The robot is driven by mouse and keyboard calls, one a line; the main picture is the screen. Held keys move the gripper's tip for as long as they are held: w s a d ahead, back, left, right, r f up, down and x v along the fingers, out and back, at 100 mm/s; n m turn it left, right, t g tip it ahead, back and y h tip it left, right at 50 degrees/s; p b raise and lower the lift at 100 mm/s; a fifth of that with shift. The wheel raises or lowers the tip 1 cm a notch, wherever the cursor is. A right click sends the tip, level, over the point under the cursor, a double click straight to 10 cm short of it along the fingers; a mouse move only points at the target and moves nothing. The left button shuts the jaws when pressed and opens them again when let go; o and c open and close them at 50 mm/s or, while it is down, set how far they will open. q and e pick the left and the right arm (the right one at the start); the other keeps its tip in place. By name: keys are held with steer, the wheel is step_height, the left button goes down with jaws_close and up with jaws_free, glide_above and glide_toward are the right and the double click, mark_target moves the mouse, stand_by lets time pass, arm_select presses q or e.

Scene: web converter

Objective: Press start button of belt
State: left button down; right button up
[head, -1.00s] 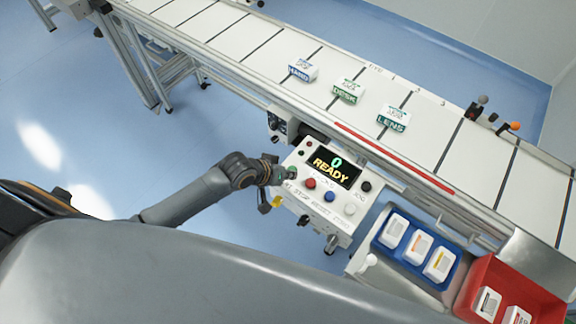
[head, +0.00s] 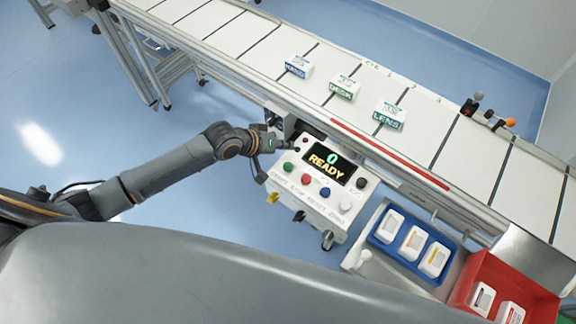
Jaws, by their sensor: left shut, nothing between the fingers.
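The white control box (head: 345,222) stands in front of the belt (head: 430,128). Its screen (head: 327,163) reads "0 READY". A green button (head: 289,166) sits at the left end of the button row, with a red button (head: 309,180), a blue button (head: 325,193) and a white button (head: 344,207) to its right. My left gripper (head: 286,143) is shut and empty. It is at the box's upper left corner, above the green button in the picture, and the green button is uncovered. My right gripper is out of view.
Three labelled packs, HAND (head: 298,67), DESK (head: 343,87) and LENS (head: 389,116), sit on the belt. A blue tray (head: 377,240) and a red tray (head: 487,262) hold white packs at lower right. A black knob (head: 362,184) is on the box's right side.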

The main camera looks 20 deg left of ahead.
arm_select(q)
steer(key=b, duration=0.6)
glide_above(285, 167)
step_height(285, 167, down, 7)
steer(key=shift+r, duration=0.15)
steer(key=shift+f+b, duration=0.5)
steer(key=shift+f, duration=0.2)
stand_by(0.3)
steer(key=shift+f, duration=0.35)
